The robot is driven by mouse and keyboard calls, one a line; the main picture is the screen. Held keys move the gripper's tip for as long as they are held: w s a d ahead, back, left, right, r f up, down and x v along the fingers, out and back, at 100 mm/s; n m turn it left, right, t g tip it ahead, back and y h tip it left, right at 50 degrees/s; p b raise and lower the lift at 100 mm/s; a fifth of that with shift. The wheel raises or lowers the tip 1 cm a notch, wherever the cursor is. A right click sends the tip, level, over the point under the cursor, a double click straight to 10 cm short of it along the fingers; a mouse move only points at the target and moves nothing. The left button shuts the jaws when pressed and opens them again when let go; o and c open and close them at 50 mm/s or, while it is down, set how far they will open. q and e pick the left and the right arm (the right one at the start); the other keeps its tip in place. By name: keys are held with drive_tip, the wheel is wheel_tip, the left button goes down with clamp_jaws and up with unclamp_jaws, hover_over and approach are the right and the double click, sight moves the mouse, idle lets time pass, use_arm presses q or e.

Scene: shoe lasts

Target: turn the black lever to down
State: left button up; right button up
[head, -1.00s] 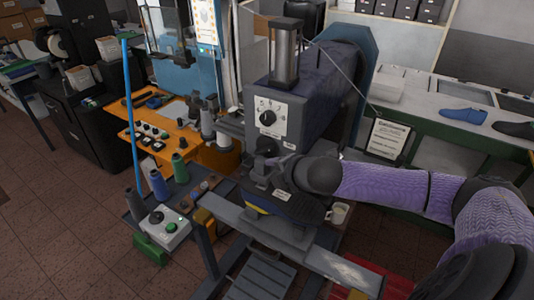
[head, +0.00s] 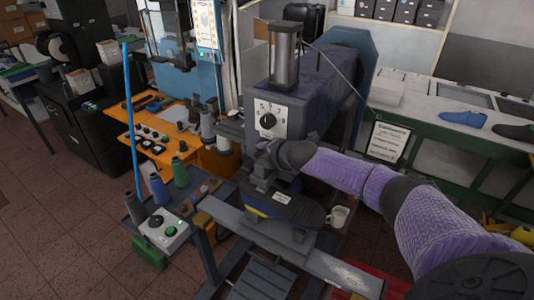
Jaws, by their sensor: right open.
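The black lever (head: 267,121) is a small dark rotary handle on a white dial plate (head: 278,109) with markings. The plate is on the front of the grey press machine (head: 325,85). The way the lever points is too small to tell. My right gripper (head: 262,150) is just below the dial plate, at the machine's front; it is apart from the lever. It is open, with no object visible in it, though its fingers are small and dark against the machine. My left gripper is not in view.
Below the gripper a dark shoe form (head: 285,205) sits on the machine's lower part. A white mug (head: 339,216) stands to its right. A control box with buttons (head: 165,230) and thread cones (head: 180,172) stand to the left. A blue pole (head: 131,120) rises at left.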

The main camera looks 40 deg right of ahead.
drive_tip(key=shift+c, duration=0.2)
clamp_jaws()
drive_tip(key=t+b, duration=0.1)
drive_tip(key=b, duration=0.1)
drive_tip(key=f+m+t+b, duration=0.1)
drive_tip(key=t+b, duration=0.1)
drive_tip(key=shift+s+f+y, duration=0.1)
drive_tip(key=shift+s+y, duration=0.05)
drive_tip(key=shift+y, duration=0.15)
drive_tip(key=shift+t+b, duration=0.3)
drive_tip(key=shift+b, duration=0.2)
drive_tip(key=shift+r, duration=0.4)
